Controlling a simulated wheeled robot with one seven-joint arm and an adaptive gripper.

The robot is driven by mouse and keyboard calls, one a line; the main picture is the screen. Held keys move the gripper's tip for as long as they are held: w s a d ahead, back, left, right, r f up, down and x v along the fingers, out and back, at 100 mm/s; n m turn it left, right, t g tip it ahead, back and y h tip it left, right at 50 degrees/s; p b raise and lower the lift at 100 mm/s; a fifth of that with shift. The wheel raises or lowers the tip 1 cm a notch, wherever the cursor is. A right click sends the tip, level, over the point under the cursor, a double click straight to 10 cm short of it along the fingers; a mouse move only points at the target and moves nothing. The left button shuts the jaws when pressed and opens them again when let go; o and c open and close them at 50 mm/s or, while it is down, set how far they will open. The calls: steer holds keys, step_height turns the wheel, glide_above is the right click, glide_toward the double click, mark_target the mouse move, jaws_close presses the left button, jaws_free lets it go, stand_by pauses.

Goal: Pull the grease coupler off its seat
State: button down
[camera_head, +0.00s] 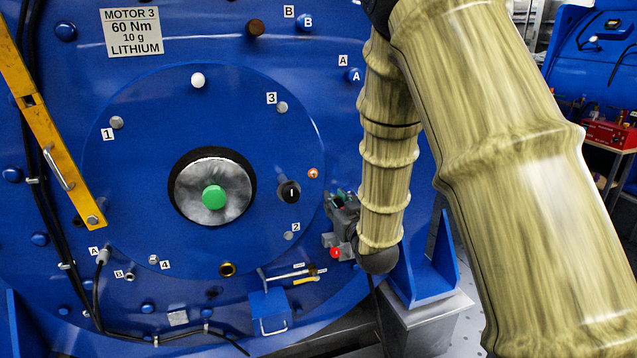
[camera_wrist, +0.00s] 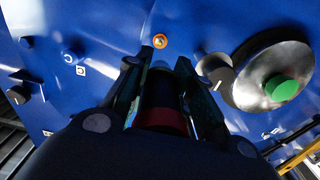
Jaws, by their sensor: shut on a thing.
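My gripper (camera_head: 343,203) is beside the right part of the blue motor face (camera_head: 140,205). In the wrist view the two fingers (camera_wrist: 158,75) close around a dark cylinder with a red band, which I take as the grease coupler (camera_wrist: 162,119). Its far end is dark and partly hidden between the fingers, so I cannot tell whether it still touches a seat. An orange-ringed fitting (camera_wrist: 160,40) shows bare beyond the fingertips. It also shows in the head view (camera_head: 313,173), left of my gripper.
A black knob (camera_head: 289,191) and a green-centred hub (camera_head: 214,197) are to the left. A red button (camera_head: 336,253) is just below my gripper. A small blue box (camera_head: 269,312) and a yellow bar (camera_head: 45,135) stand out from the motor.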

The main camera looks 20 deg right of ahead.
steer(key=s+b, duration=0.1)
steer(key=s, duration=1.1)
steer(key=shift+s+d, duration=0.2)
steer(key=shift+s, duration=0.15)
stand_by(0.4)
steer(key=w+a+f, duration=0.2)
steer(key=a+f, duration=0.1)
steer(key=f, duration=0.7)
steer(key=w+a+f, duration=0.1)
steer(key=a+f, duration=0.3)
steer(key=f, duration=0.6)
steer(key=w+a+f, duration=0.2)
steer(key=a+f, duration=0.1)
steer(key=f, duration=0.6)
steer(key=s+r+p, duration=0.3)
steer(key=r+p, duration=0.3)
steer(key=r, duration=0.1)
steer(key=s+r+p, duration=0.3)
steer(key=r+p, duration=0.3)
steer(key=r, duration=0.2)
steer(key=shift+s+h, duration=0.3)
